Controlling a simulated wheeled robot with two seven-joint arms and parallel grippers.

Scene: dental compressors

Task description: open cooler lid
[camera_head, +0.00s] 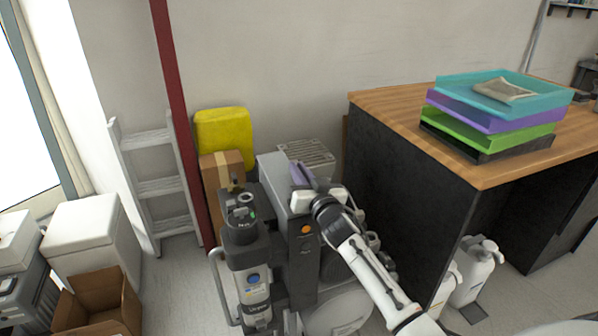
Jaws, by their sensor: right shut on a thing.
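My right gripper (302,184) is over the top of the dark grey dental compressor (303,245) in the middle of the view. It is shut on a small purple-grey piece (299,172), whose shape is partly hidden by the gripper. A white lidded box (88,222) on the floor at the left looks like a cooler, and its lid looks closed. Another white box (15,240) is cut off by the left edge. My right gripper is well apart from both white boxes. My left gripper is not in view.
An open cardboard box (98,300) stands in front of the white lidded box. A grey step ladder (155,185) and red post (180,110) stand behind. A desk (400,120) with stacked trays (495,115) is at the right. Some floor is bare left of the compressor.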

